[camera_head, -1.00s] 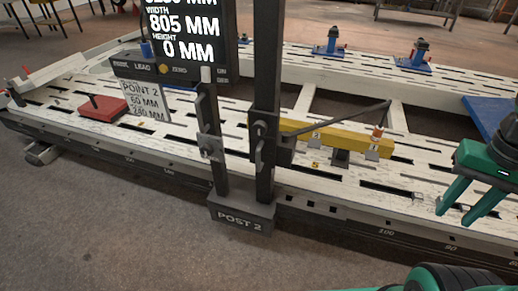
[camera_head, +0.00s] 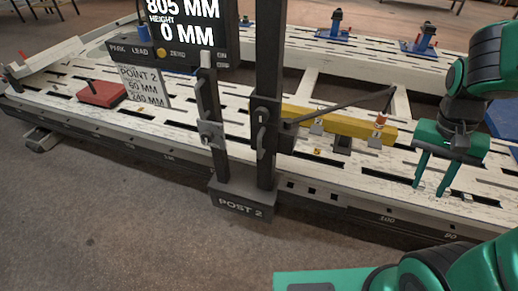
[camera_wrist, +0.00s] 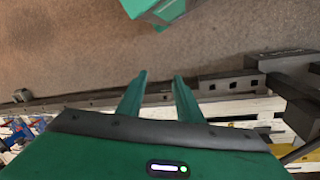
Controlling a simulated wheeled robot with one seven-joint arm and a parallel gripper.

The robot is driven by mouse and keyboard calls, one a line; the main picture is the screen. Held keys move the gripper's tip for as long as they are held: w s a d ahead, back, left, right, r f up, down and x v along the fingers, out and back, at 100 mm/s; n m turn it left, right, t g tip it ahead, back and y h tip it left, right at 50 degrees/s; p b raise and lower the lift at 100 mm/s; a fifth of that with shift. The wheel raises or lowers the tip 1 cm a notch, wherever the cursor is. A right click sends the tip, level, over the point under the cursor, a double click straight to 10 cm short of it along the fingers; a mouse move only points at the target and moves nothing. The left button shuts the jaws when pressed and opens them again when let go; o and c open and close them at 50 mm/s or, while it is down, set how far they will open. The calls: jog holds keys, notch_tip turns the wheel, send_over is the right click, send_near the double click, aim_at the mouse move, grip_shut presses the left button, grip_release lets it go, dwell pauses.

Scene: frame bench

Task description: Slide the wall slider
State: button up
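No part is labelled as the wall slider. The likely part is a dark block marked 1 (camera_head: 264,112), with a grey upright handle (camera_head: 262,141), on the tall dark post (camera_head: 269,50) marked POST 2 at its foot. A thin dark arm reaches right from the block to an orange-tipped pointer (camera_head: 380,121). A thinner upright (camera_head: 218,120) with grey levers stands just left of the post. My green gripper (camera_head: 431,189) is open and empty, fingers down, right of the post and apart from it. Its parted fingers show in the wrist view (camera_wrist: 160,80).
A white slotted frame bench (camera_head: 130,120) spans the view. A yellow bar (camera_head: 350,125) lies behind the pointer arm. A display (camera_head: 188,25) and a label card (camera_head: 142,87) are left of the post. A red block (camera_head: 101,93) lies at left.

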jog(key=w+a+f+m+h, duration=0.1)
jog(key=w+a+f+h, duration=0.4)
jog(key=w+f, duration=0.45)
jog(key=n+t+y, duration=0.4)
jog(key=n+t, duration=0.3)
jog(key=t, duration=1.2)
send_near(259, 150)
jog(key=w, duration=0.3)
jog(key=w+d, duration=0.1)
jog(key=w, duration=0.7)
jog(key=shift+d+f, duration=0.3)
grip_shut()
